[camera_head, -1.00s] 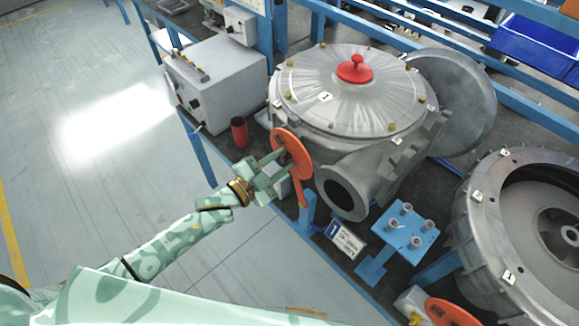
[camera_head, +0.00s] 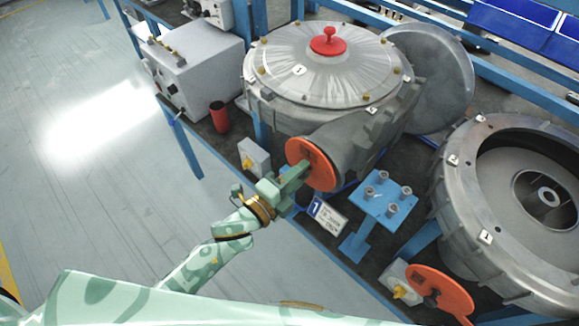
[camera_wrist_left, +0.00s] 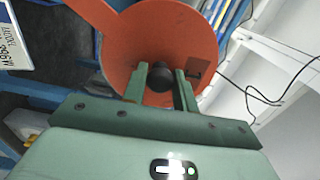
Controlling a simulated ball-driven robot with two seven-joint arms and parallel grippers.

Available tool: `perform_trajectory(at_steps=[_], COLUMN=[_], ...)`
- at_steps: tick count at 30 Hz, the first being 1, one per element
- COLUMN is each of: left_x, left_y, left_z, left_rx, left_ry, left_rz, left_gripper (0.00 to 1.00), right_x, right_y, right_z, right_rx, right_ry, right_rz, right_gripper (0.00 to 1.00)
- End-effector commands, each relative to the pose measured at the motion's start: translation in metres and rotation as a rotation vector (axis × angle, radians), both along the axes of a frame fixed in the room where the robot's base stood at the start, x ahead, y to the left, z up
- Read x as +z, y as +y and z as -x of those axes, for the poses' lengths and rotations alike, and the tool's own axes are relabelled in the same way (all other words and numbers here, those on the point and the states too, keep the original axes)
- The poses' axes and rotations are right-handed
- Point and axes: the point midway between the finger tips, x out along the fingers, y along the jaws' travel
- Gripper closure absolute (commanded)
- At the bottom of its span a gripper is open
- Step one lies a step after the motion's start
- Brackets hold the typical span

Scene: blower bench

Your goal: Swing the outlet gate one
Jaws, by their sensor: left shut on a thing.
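The outlet gate one is an orange-red disc (camera_head: 322,174) at the mouth of the outlet pipe (camera_head: 352,150) on the closed grey blower. From this angle the disc covers the mouth; whether it lies flush against it I cannot tell. My left gripper (camera_head: 303,169) reaches the disc's front face. In the left wrist view the fingers (camera_wrist_left: 161,88) are closed around a dark round knob (camera_wrist_left: 159,76) on the gate disc (camera_wrist_left: 150,40), whose tab extends to the upper left. My right gripper is not in view.
A placard marked 1 (camera_head: 327,216) and a blue stand with several grey posts (camera_head: 382,203) are close to the right of the gripper. A box with a yellow knob (camera_head: 254,158) and a red cup (camera_head: 219,117) are to the left. An open blower (camera_head: 470,190) has another orange gate (camera_head: 440,290).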

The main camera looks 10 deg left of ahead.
Motion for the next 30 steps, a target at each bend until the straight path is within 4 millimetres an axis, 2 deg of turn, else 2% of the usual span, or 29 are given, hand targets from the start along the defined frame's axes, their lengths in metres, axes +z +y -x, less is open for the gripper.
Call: perform_trajectory(at_steps=[6, 20, 21, 23, 30], left_x=[-0.0057, -0.0081, -0.0083, -0.0081, -0.0071], left_y=[-0.0069, -0.0085, -0.0084, -0.0083, -0.0079], left_z=[0.0052, 0.0071, 0.0072, 0.007, 0.0063], left_rx=[0.0, -0.001, -0.001, -0.001, 0.0], left_ry=[-0.028, -0.032, -0.032, -0.032, -0.033], left_rz=[-0.038, -0.053, -0.054, -0.053, -0.05], left_gripper=[1.0, 1.0, 0.63, 0.5, 0.5], right_x=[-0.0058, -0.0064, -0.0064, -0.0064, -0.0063], right_y=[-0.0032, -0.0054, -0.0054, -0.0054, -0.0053], right_z=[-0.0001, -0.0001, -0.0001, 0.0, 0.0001], right_rx=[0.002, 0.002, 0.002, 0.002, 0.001], right_ry=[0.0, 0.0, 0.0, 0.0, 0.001], right_rz=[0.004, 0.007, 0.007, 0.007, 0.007], right_gripper=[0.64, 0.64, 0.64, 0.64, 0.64])
